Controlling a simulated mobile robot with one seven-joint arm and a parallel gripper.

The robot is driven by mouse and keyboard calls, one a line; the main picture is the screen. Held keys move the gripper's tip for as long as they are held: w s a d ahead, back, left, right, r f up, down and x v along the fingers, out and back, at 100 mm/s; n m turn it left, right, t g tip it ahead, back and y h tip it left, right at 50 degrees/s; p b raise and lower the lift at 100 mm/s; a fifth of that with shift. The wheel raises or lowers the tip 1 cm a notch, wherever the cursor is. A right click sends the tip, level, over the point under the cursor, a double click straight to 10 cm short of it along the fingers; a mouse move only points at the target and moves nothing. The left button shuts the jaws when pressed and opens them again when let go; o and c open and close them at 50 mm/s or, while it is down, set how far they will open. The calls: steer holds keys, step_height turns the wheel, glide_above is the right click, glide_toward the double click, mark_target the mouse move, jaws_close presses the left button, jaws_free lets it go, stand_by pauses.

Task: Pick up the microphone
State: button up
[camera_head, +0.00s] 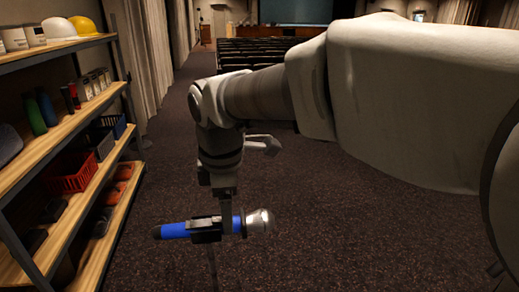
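The microphone (175,231) has a blue handle and a silver head at its right end. It lies level, low in the middle-left of the head view, with its head pointing right. A black block (205,230) sits around the handle and looks like a holder clip. My gripper (227,228) points straight down at the microphone, with a grey finger across the handle between the black block and the head. The far finger is mostly hidden, so I cannot tell whether the fingers press on the handle.
A thin dark pole (213,265) shows faintly below the black block. Wooden shelves (40,150) at the left hold helmets, bottles and a red basket (72,174). Rows of seats (255,50) stand at the back. The carpet (340,230) at right is clear.

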mark_target(215, 227)
steer(key=f, duration=0.2)
steer(key=w+f, duration=0.1)
steer(key=f, duration=0.1)
steer(key=shift+a+f, duration=0.2)
steer(key=shift+f, duration=0.1)
jaws_close()
